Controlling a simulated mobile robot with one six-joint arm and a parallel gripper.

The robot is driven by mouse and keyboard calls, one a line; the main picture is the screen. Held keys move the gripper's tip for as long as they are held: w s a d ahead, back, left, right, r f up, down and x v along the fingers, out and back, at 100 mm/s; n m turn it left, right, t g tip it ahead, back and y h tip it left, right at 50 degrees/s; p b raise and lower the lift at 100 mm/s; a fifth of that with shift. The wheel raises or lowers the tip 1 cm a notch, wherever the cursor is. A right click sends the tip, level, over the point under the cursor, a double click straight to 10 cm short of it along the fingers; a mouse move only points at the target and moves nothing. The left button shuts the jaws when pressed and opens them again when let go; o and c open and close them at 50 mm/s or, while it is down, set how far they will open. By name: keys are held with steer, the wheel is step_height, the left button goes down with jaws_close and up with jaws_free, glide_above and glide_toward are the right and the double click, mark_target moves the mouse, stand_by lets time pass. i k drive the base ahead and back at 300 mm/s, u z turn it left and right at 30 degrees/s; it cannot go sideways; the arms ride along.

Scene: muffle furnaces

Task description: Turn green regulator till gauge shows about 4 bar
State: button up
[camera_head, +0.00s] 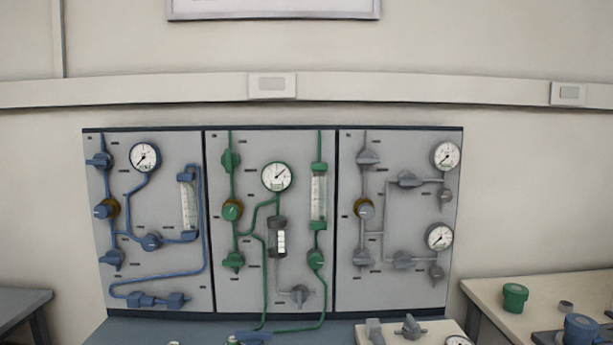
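The green regulator (232,210) is a round green knob with a brass-coloured collar, on the left side of the middle panel. The green-line gauge (277,177) is a round white dial to its upper right, joined to it by green pipe. Its needle appears to point to the upper right; the numbers are too small to read. My gripper is not in view, and nothing covers the regulator or the gauge.
A blue-piped panel (125,275) stands to the left and a grey-piped panel (400,290) to the right, each with similar knobs and gauges. A bench with a green container (515,297) is at the right. Loose fittings (410,327) lie in front.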

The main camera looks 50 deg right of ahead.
mark_target(231, 212)
steer(key=z, duration=0.8)
steer(key=k, duration=1)
steer(key=i, duration=0.9)
